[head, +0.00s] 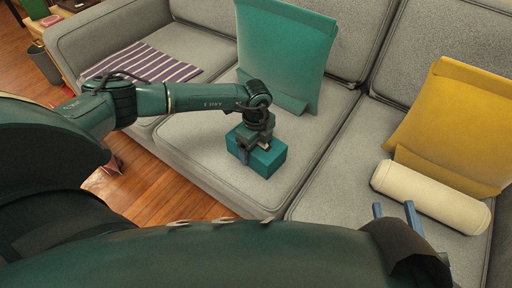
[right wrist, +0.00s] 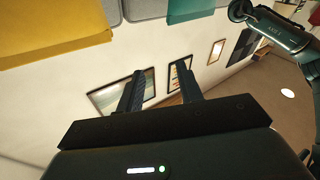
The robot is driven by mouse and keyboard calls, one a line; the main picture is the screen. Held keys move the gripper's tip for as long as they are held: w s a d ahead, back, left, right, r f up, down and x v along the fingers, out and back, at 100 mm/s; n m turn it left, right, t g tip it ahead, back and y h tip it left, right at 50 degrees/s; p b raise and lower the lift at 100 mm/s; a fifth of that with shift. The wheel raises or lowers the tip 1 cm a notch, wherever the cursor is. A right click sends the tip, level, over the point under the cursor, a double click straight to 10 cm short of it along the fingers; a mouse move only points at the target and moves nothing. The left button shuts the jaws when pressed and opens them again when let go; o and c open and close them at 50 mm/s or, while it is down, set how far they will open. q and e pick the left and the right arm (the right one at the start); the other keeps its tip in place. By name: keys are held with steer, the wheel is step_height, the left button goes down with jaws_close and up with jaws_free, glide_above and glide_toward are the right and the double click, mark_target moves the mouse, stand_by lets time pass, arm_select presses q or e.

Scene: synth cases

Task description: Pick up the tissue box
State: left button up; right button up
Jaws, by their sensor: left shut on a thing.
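The tissue box, a teal block (head: 268,162), is on the grey seat cushion in the middle of the sofa in the head view. My left gripper (head: 257,143) comes down on it from above and is shut on it; the fingers partly hide its top. Whether the box touches the seat or is slightly lifted I cannot tell. My right gripper (head: 393,206) is at the lower right, its two fingers apart and empty. It also shows open in the right wrist view (right wrist: 159,70), with nothing between the fingers.
A teal cushion (head: 285,55) leans on the backrest behind the box. A yellow cushion (head: 455,125) and a cream bolster (head: 430,197) lie at right, the bolster close to my right fingers. A striped cloth (head: 150,66) covers the left seat. Wooden floor (head: 165,190) lies in front.

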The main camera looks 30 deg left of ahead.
arm_select(q)
steer(key=shift+c, duration=1)
